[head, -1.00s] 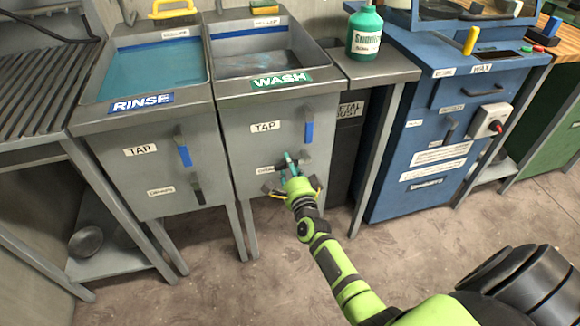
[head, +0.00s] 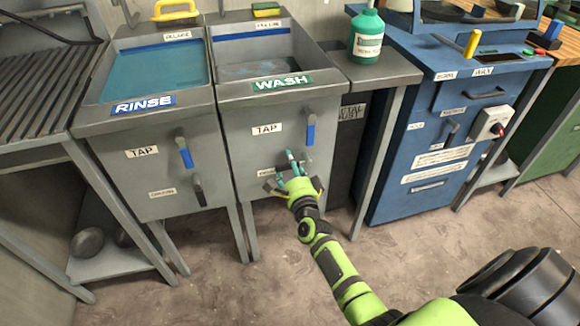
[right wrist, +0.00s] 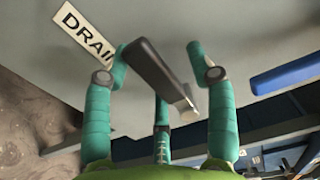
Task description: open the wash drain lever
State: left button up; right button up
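The grey wash basin (head: 282,112) bears a green WASH label. A tap lever with a blue grip (head: 310,131) hangs on its front. My right gripper (head: 289,164) is low at the basin front, over the drain lever, which it mostly hides in the head view. In the right wrist view the dark grey drain lever (right wrist: 157,76) passes between the spread teal fingers of my right gripper (right wrist: 160,70), beside a partly covered DRAIN label (right wrist: 82,33). The fingers stand apart and are not closed on the lever; whether one touches it I cannot tell. My left gripper is not in view.
The rinse basin (head: 165,165) with blue water stands to the left, with its own drain lever (head: 198,188). A green bottle (head: 367,38) stands on the side shelf to the right. A blue cabinet (head: 405,185) is beyond it. The floor in front is clear.

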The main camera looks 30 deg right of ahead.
jog(key=shift+s+f, duration=0.1)
jog(key=shift+s, duration=0.05)
jog(key=v, duration=1.1)
jog(key=shift+s, duration=0.35)
jog(key=shift+a, duration=0.1)
